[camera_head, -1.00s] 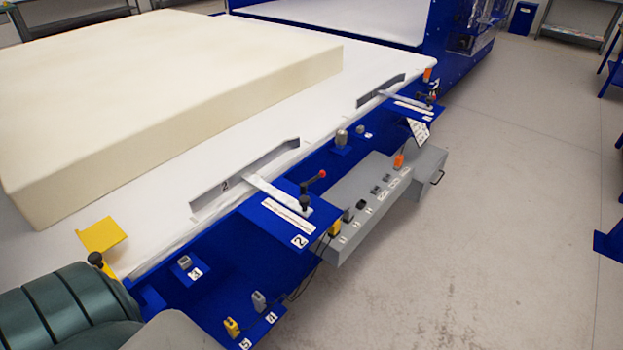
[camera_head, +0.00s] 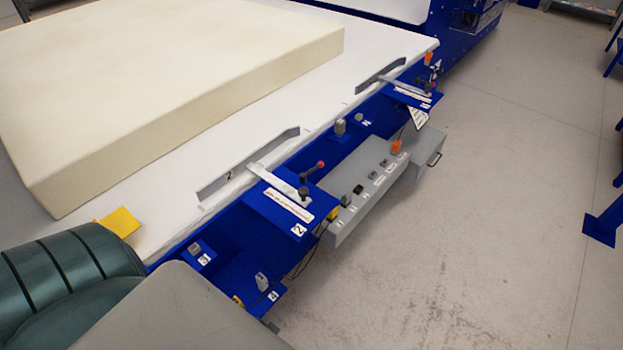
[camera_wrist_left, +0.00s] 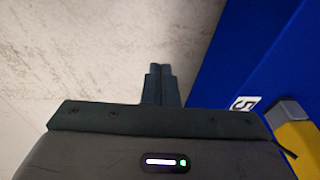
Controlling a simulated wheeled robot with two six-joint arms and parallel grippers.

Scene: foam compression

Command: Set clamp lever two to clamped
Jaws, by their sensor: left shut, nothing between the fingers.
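Clamp lever two (camera_head: 312,172) is a short dark lever with a red knob at its tip. It sits on the blue bracket (camera_head: 262,208) labelled 2, at the near edge of the white table, and its knob points up and right in the head view. My left gripper (camera_wrist_left: 160,68) is shut and empty in the left wrist view, over bare floor beside a blue panel. The head view shows only my left arm, at lower left, well apart from the lever. My right gripper is out of view.
A large cream foam block (camera_head: 150,100) lies on the white table (camera_head: 330,115). A grey control box (camera_head: 380,185) juts out right of the bracket. A second bracket (camera_head: 415,95) stands farther back. A yellow-topped grey part (camera_wrist_left: 295,125) is near my left gripper.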

